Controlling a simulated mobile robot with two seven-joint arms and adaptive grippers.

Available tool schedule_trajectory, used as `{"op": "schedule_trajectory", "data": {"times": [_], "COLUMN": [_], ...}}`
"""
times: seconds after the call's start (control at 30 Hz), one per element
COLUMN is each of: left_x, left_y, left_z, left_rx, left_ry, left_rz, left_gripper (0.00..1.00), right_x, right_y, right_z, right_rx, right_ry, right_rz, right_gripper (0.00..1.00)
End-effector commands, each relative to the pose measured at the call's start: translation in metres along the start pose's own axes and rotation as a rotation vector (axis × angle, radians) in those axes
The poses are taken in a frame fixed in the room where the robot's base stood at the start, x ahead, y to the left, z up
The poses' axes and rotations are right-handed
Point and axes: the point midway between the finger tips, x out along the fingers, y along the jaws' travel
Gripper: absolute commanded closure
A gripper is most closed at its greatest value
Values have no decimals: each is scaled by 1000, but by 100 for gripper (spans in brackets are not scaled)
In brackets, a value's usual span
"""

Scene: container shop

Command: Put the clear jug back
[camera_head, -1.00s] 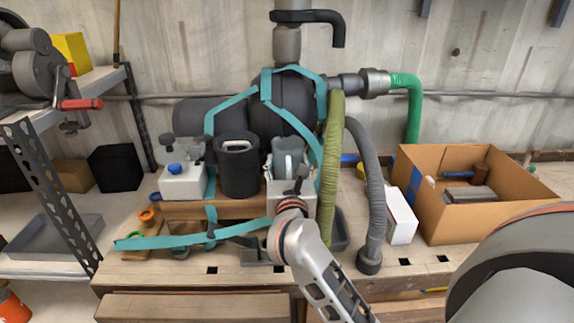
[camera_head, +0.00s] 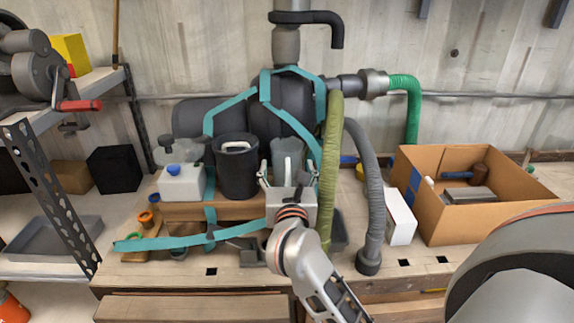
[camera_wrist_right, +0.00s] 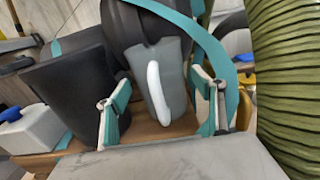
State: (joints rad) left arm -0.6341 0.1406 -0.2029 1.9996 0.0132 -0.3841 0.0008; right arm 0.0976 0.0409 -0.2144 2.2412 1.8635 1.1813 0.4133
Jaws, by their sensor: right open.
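The clear jug (camera_head: 287,152), grey and see-through with a pale handle, stands upright on a wooden riser on the bench, beside a dark bucket. In the right wrist view the jug (camera_wrist_right: 172,70) shows its white handle towards me. My right gripper (camera_head: 288,174) is open in front of the jug. In the wrist view the open fingers (camera_wrist_right: 160,106) stand on either side of the jug, with gaps on both sides, and nothing is held. In the head view the gripper body hides the jug's lower part. My left gripper is not in view.
The dark bucket (camera_head: 237,168) and a white canister with a blue cap (camera_head: 182,184) stand left of the jug. Green (camera_head: 331,170) and grey hoses (camera_head: 371,195) hang close on its right. A teal strap (camera_head: 165,242) crosses the front. A cardboard box (camera_head: 475,217) sits at right.

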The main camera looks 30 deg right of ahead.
Motion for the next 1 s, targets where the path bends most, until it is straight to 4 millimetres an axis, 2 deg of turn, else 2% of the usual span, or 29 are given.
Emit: {"op": "schedule_trajectory", "data": {"times": [0.1, 0.3, 0.5, 0.67, 1.0], "left_x": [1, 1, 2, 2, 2], "left_y": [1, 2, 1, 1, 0], "left_z": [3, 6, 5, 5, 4], "left_rx": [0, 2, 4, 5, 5], "left_ry": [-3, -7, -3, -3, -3], "left_rz": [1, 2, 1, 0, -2], "left_gripper": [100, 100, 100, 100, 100], "right_x": [-26, -66, -91, -98, -99], "right_y": [0, 0, 0, 0, 0], "right_z": [-2, -2, -2, 0, 0], "right_rx": [0, -1, -1, 0, -1], "right_ry": [3, 3, 2, 0, 0], "right_rz": [1, 1, 0, 0, 0], "right_gripper": [32, 32, 32, 32, 32]}}
